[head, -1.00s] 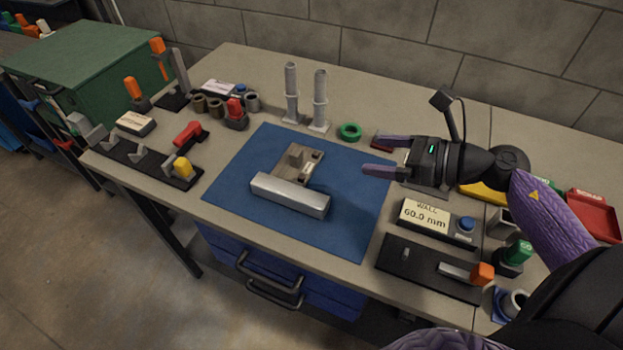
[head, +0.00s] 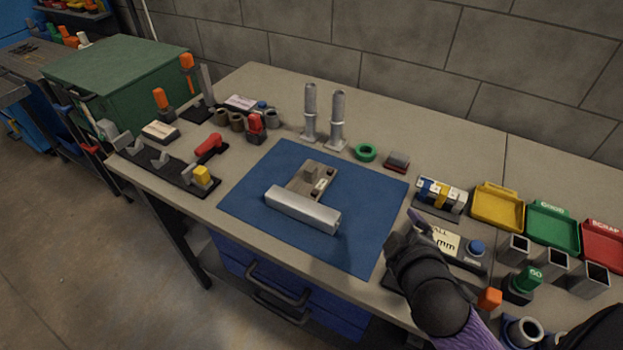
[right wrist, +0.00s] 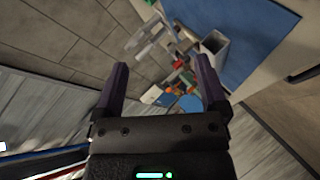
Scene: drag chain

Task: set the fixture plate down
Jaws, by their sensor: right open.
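The fixture plate (head: 325,184), a tan-grey plate with a small raised block, lies flat on the blue mat (head: 365,240). A long silver bar (head: 302,209) lies along its near edge; I cannot tell whether the two are joined. My right gripper (head: 415,222) is right of the mat, over the wall gauge display (head: 445,240), apart from the plate. In the right wrist view its two fingers (right wrist: 160,85) stand wide apart with nothing between them. My left gripper is in no view.
Two grey posts (head: 337,120) and a green ring (head: 365,152) stand behind the mat. Yellow (head: 497,207), green (head: 552,226) and red trays (head: 603,242) line the right side. A black rack (head: 165,165) is at the left. The mat's right part is clear.

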